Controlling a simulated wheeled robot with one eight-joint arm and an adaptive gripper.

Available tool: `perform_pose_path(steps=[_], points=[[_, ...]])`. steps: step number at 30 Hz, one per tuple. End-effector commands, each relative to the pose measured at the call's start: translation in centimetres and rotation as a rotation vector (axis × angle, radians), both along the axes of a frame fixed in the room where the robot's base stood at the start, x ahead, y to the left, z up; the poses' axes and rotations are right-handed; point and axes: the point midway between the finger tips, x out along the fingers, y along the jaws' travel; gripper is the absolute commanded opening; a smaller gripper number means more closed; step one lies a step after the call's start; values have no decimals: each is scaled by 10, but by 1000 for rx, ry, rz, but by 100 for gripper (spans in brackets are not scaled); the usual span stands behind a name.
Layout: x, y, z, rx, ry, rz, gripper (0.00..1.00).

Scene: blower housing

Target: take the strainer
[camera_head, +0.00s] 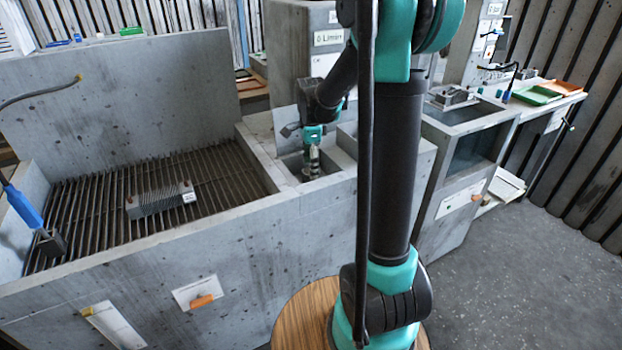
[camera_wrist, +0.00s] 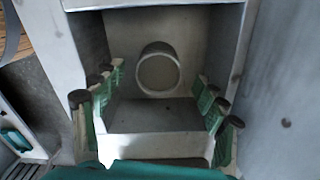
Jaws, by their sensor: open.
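A pale round ring or short open cylinder (camera_wrist: 158,48), perhaps the strainer, lies at the bottom of a square concrete well (camera_wrist: 152,120) in the wrist view. Its open end faces my camera; I cannot tell whether it has a mesh. My gripper (camera_wrist: 158,77) is open, its green-sided fingers spread to the left and right of the ring, with nothing between them touching it. In the head view my gripper (camera_head: 311,165) points down into the well at the right end of the concrete trough. The ring is hidden there.
The well's walls stand close around my fingers. To the left, a slatted grate (camera_head: 100,210) carries a grey finned block (camera_head: 161,200). A blue-handled tool (camera_head: 28,212) hangs at far left. On the right are a glass-fronted cabinet (camera_head: 475,150) and a green tray (camera_head: 537,95).

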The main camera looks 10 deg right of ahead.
Motion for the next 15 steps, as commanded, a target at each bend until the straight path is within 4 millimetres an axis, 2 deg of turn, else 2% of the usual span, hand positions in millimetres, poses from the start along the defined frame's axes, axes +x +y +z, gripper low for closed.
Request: perform_pose_path(steps=[7,15], points=[[-1,-2,-34,0,0,0,72],[-1,-2,-44,0,0,0,72]])
